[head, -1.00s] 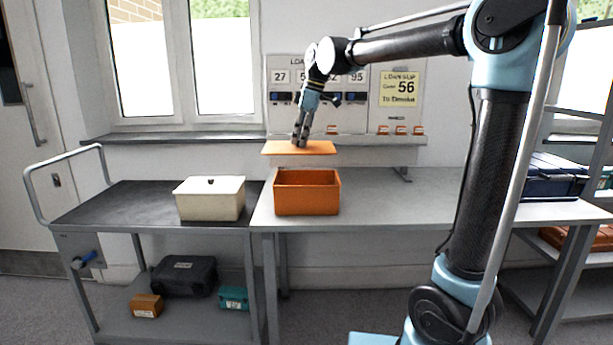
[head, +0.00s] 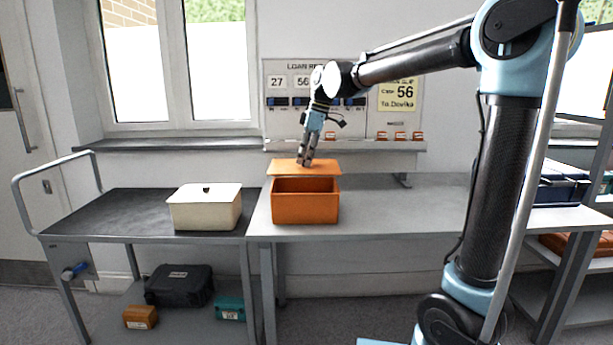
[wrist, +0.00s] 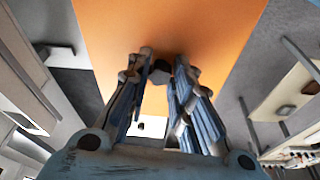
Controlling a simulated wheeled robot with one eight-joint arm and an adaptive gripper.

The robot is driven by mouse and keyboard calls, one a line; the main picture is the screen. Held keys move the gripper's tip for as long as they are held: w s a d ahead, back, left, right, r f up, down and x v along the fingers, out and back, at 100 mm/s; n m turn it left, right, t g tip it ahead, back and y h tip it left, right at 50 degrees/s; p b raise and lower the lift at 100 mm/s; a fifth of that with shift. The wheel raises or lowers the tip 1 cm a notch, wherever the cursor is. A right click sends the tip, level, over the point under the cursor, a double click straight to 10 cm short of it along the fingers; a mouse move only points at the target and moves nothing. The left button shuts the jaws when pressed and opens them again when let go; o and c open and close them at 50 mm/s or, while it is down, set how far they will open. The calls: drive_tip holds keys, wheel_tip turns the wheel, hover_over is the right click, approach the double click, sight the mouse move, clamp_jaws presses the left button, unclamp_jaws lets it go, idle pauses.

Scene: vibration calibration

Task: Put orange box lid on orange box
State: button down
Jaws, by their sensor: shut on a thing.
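The orange box lid (head: 285,168) is a flat orange panel above the back part of the orange box. The orange box (head: 305,208) stands open on the grey table near its left end, and its dark inside shows below the lid. My gripper (head: 304,163) points down and is shut on the lid's top, around its small dark knob. In the wrist view the lid (wrist: 205,35) fills the middle, with my gripper (wrist: 158,72) at the knob. The head view shows a gap at the box's front; whether the lid touches the back rim I cannot tell.
A cream box (head: 205,208) with a dark knob stands on the dark-topped cart (head: 110,218) to the left. The grey table (head: 410,205) is clear right of the orange box. A wall board (head: 290,120) with a shelf of small orange items stands behind.

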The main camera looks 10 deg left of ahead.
sight(306, 171)
drive_tip(key=shift+f, duration=2.6)
drive_tip(key=shift+f, duration=0.35)
drive_tip(key=c, duration=1.4)
unclamp_jaws()
